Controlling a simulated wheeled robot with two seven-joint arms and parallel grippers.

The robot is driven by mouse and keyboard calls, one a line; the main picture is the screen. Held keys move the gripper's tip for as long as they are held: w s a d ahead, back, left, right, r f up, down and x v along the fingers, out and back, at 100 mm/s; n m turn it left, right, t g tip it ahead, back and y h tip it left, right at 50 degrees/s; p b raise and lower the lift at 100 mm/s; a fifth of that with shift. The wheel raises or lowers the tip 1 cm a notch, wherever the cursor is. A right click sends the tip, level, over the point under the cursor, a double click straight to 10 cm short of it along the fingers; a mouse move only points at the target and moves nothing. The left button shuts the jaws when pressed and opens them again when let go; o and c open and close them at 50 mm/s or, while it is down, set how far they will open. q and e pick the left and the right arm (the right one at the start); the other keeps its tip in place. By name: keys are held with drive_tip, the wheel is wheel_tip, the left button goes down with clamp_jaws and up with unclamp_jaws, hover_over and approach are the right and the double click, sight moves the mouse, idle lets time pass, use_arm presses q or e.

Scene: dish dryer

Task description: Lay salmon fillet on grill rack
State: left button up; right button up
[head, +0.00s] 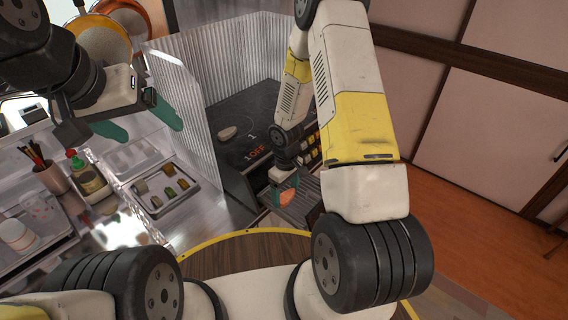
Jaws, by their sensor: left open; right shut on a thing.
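The orange-pink salmon fillet (287,197) is small in the head view, at the tip of my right gripper (286,181). My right gripper is shut on it and points down, hiding part of it. The grey slatted grill rack (306,188) is pulled out low at the front of the stove, behind and around the fillet. I cannot tell whether the fillet touches the rack. My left gripper (138,119) is open and empty at the upper left, its teal fingers spread wide above the counter.
The dark stovetop (245,118) carries a small pale round thing (227,133), with a corrugated metal guard (178,75) at its left. A tray (190,202) with several small food pieces, a utensil cup (56,184) and a bottle (90,180) stand on the left counter. Open floor lies right.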

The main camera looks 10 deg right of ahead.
hover_over(289, 187)
drive_tip(key=shift+d+f, duration=0.1)
drive_tip(key=shift+f, duration=0.35)
drive_tip(key=shift+s+f, duration=0.15)
drive_tip(key=shift+f, duration=1.55)
drive_tip(key=shift+f, duration=0.15)
drive_tip(key=o, duration=1.4)
